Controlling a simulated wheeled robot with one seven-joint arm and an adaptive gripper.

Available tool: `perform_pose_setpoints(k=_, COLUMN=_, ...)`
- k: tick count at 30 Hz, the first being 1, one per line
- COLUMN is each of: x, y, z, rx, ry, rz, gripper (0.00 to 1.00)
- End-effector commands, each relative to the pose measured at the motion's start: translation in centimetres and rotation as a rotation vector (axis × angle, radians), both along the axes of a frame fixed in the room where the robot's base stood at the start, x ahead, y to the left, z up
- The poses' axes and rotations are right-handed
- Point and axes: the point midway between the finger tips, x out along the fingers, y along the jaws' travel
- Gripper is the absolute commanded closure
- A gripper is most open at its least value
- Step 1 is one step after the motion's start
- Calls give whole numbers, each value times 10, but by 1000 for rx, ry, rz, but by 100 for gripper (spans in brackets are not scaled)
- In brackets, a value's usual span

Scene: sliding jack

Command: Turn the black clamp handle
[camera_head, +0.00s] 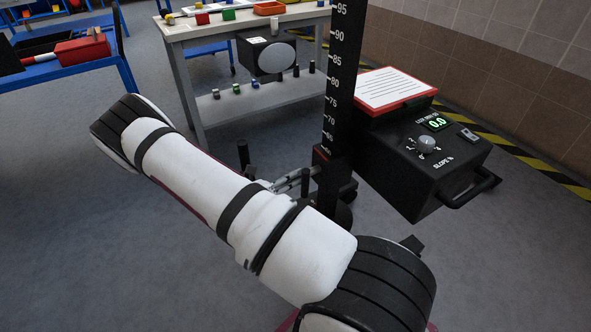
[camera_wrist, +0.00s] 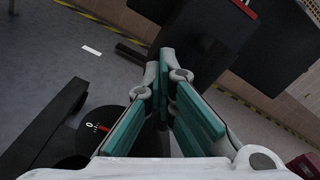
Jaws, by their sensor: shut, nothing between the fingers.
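In the wrist view my gripper (camera_wrist: 170,82) has its two teal-padded fingers close together at the tips, with nothing visible between them. A short dark bar (camera_wrist: 133,55) lies just left of the fingertips; it may be the black clamp handle, but I cannot tell for sure or whether it touches. A dark carriage-like block (camera_wrist: 205,42) is behind the fingertips. In the head view the black column (camera_head: 339,95) with a white number scale rises beside my arm. Its low clamp area is partly hidden by my arm, and the handle is not clear there.
A black box (camera_head: 411,184) with a dial, a green display and a front handle stands right of the column. A grey workbench (camera_head: 185,38) stands at the back.

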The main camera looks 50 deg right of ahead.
Motion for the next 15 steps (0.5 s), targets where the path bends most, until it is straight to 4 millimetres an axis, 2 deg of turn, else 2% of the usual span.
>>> perform_pose_setpoints(k=15, x=9, y=-2, z=8, rx=1, ry=-1, rz=0, gripper=100)
